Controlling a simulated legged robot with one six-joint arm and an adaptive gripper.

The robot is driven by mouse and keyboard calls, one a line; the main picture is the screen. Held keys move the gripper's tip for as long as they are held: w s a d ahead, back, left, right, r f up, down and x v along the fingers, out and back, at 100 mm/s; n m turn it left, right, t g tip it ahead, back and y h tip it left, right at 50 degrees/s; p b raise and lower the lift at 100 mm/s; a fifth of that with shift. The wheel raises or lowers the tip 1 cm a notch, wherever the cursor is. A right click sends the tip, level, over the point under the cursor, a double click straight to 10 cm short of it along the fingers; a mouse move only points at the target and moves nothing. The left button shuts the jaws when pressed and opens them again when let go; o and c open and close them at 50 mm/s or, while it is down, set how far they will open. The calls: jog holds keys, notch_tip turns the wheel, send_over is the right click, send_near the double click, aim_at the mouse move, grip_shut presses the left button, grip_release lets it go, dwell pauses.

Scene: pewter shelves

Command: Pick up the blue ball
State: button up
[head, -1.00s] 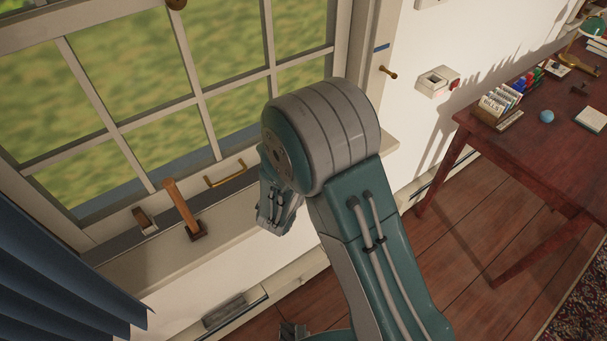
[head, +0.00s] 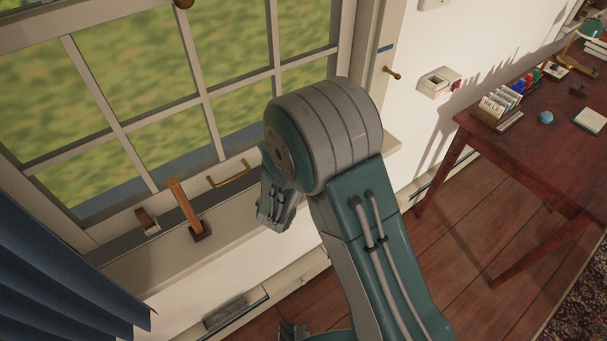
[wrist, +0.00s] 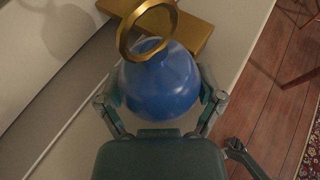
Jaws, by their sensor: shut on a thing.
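The gripper and held ball are hidden behind my arm in the head view. Another small blue round thing (head: 546,117) sits on the desk there.
A gold block (wrist: 190,38) lies behind the ball on a pale ledge. The window sill (head: 165,262) holds a wooden-handled tool (head: 186,206). A dark red desk (head: 530,150) with cards and books stands at the right. A blue curtain (head: 60,285) hangs at the left. Wooden floor between is clear.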

notch_tip(320, 180, up, 2)
jog(key=shift+d+r, duration=0.15)
jog(key=shift+r, duration=0.1)
jog(key=s+a+r, duration=0.1)
jog(key=s+r, duration=0.9)
jog(key=s, duration=0.4)
jog(key=shift+a, duration=0.4)
jog(key=shift+w+a, duration=0.1)
jog(key=shift+w, duration=0.05)
